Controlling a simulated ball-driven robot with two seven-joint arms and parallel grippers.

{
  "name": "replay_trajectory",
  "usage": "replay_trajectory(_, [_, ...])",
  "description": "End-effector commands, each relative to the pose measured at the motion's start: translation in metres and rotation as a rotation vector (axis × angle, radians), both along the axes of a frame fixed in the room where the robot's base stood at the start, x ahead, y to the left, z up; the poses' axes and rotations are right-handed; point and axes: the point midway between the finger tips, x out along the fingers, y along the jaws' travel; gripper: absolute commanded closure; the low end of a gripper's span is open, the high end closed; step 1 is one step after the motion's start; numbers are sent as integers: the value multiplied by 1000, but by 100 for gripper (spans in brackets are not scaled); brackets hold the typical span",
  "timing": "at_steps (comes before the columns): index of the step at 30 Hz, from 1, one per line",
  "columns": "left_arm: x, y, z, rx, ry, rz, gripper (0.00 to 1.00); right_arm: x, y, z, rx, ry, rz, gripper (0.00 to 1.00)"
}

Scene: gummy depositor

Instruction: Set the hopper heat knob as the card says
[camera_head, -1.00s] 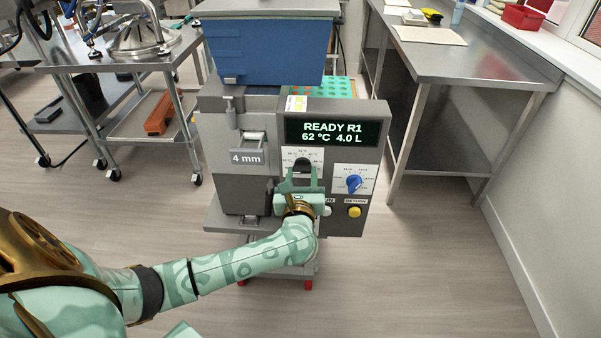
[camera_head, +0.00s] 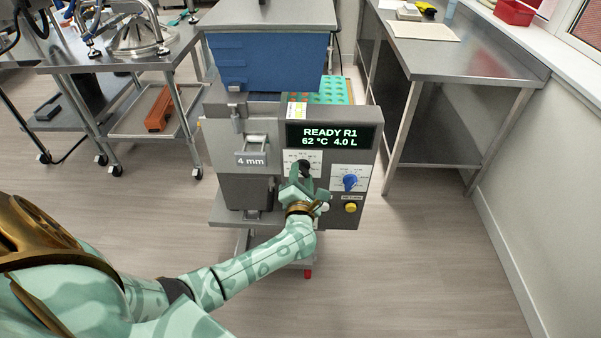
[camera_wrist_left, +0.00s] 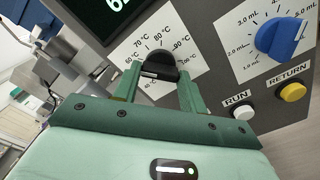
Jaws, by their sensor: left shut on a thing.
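The black hopper heat knob (camera_head: 304,167) is on the grey depositor's front panel, under the display. In the left wrist view the knob (camera_wrist_left: 161,66) sits in a white dial marked in °C, with 70, 80 and 90 legible around its top. My left gripper (camera_head: 303,178) is shut on this knob, one finger on each side, and is tilted relative to the panel. The fingers hide the lower dial, and I cannot tell the exact setting. The display (camera_head: 331,136) reads READY R1, 62 °C, 4.0 L. A small white and yellow card (camera_head: 297,108) stands above the panel; its text is unreadable.
The blue volume knob (camera_head: 350,182) is right of the heat knob. The white RUN button (camera_wrist_left: 243,112) and yellow RETURN button (camera_head: 350,207) are below, close to my gripper. A blue hopper (camera_head: 268,62) is above. Steel tables stand left and right.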

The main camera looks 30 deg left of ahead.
Motion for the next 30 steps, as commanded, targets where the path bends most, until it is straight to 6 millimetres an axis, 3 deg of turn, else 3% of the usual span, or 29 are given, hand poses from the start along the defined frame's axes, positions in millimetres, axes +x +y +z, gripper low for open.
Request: replay_trajectory(30, [-1,-2,0,818,508,-5,81,12,-1,57,-1,-28,0,62])
